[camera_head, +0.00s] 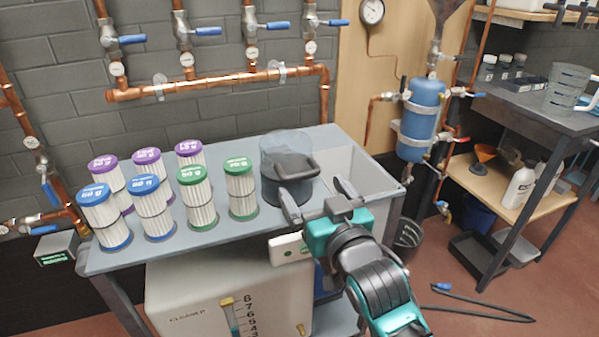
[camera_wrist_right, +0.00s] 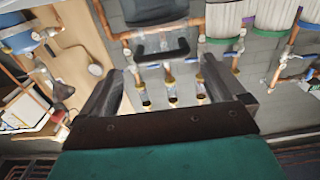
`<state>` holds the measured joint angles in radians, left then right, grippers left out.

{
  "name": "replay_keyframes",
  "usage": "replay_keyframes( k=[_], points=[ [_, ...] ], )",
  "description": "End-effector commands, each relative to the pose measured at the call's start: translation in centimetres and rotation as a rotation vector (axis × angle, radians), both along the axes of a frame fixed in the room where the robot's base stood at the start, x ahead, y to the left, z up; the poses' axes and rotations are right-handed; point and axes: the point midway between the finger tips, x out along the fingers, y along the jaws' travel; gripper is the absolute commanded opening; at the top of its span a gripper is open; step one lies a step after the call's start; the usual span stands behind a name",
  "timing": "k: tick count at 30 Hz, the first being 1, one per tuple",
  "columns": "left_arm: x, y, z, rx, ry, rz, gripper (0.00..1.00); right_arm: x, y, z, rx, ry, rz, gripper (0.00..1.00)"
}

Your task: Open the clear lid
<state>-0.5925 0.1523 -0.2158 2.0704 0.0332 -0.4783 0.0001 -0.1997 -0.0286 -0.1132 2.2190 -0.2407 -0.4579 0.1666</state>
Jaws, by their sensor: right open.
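A round clear-walled container (camera_head: 287,143) with a dark lower part stands on the grey bench, right of the filters. A dark handle (camera_head: 297,166) sits at its front right side; the handle also shows in the right wrist view (camera_wrist_right: 162,51). I cannot tell where the clear lid ends and the container begins. My right gripper (camera_head: 314,192) is open and empty, just in front of and below the handle, apart from it. Its two spread fingers also show in the right wrist view (camera_wrist_right: 160,72), with the handle beyond them. My left gripper is not in view.
Several white pleated filters with blue (camera_head: 150,210), purple (camera_head: 188,155) and green (camera_head: 240,190) caps stand close on the left of the bench (camera_head: 130,258). Copper pipes (camera_head: 220,80) run behind. A sunken basin (camera_head: 355,165) lies right of the container.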

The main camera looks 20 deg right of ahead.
Motion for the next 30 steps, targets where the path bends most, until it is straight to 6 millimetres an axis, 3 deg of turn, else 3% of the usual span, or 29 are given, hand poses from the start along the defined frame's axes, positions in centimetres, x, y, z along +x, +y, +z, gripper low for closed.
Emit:
replay_keyframes(
  k=[6, 13, 26, 30],
  points=[
    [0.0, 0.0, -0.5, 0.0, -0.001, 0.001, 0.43, 3.9, 0.0, -0.1, -0.001, -0.002, 0.0, 0.97],
    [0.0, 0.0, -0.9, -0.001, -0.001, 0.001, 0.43, 6.7, 0.0, -0.1, -0.001, -0.001, -0.001, 0.97],
    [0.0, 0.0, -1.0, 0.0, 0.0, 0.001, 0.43, 7.7, 0.0, -0.1, 0.0, 0.001, -0.001, 0.97],
    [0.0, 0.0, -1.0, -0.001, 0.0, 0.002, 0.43, 7.6, 0.0, -0.1, -0.001, 0.001, 0.0, 0.85]
  ],
)
